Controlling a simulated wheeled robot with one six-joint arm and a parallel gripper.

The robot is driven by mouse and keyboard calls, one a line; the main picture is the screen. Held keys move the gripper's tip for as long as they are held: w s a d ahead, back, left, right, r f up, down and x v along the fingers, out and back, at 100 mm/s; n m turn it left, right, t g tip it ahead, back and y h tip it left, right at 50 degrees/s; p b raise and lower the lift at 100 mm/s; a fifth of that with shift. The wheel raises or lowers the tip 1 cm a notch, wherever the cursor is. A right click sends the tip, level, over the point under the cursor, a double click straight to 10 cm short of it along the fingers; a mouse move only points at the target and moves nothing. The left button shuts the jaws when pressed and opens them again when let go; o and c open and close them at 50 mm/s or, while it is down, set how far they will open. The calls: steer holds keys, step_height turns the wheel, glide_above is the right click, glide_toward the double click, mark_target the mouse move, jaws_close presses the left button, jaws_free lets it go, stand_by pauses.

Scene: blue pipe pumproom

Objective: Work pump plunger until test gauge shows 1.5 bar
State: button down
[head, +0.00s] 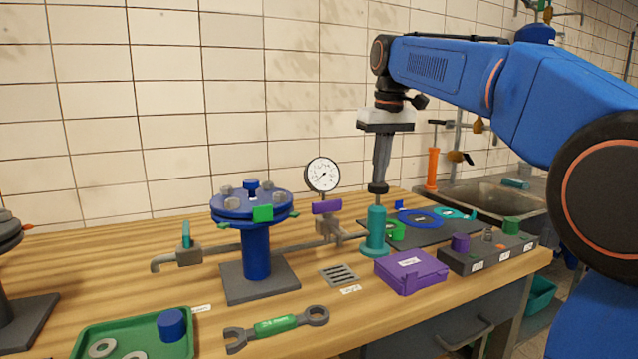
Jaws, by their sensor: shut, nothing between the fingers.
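The teal test pump (376,234) stands on the bench. Its thin plunger rod rises from the top to a black knob (378,188), with some rod showing between knob and body. My gripper (380,180) points straight down with its fingers shut and empty, right above the knob. The fingertips look to be touching the knob's top, but the exact contact is hard to tell. The round white test gauge (322,174) stands left of the pump. Its dark needle is visible, but the scale is too small to read.
A blue flanged pipe stand (256,240) is left of the gauge. A purple box (411,272) sits in front right of the pump. A wrench (276,327), a drain grate (339,275) and a green tray (88,326) lie forward. A sink (480,190) is behind right.

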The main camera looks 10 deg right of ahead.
steer(key=shift+f, duration=0.55)
stand_by(1.7)
stand_by(0.8)
step_height(320, 180, up, 8)
stand_by(0.9)
stand_by(0.3)
steer(key=shift+f, duration=1.65)
steer(key=shift+f, duration=0.15)
stand_by(1.6)
